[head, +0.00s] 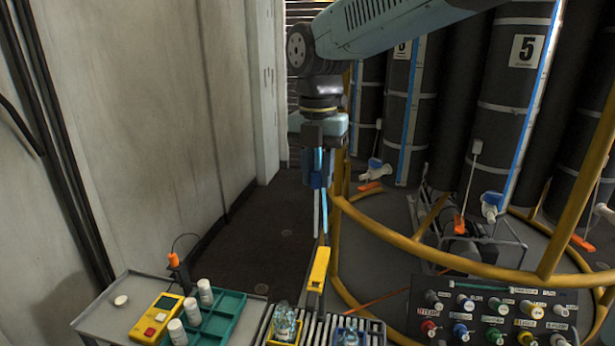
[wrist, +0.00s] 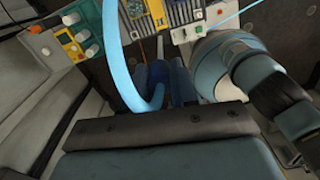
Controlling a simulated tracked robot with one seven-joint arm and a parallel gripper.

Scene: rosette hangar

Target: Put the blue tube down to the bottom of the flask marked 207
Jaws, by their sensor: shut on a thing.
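My gripper (head: 318,182) hangs from the arm near the middle of the head view, shut on the light blue tube (head: 324,212). The tube's lower part hangs free below the fingers, above the bench. In the wrist view the tube (wrist: 111,45) bends in a big curve down to the dark blue fingers (wrist: 168,88). Two clear flasks stand at the bottom of the head view: one (head: 284,318) in a yellow holder, one (head: 349,338) in a blue holder, cut off by the frame. I cannot read any mark 207. The tube is apart from both flasks.
A yellow block (head: 318,268) on a dark post stands behind the flasks. On the left, a grey bench holds a yellow meter (head: 156,318), white bottles (head: 205,292) and a green tray (head: 222,318). A knobbed panel (head: 490,312) and yellow rails (head: 400,238) are on the right.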

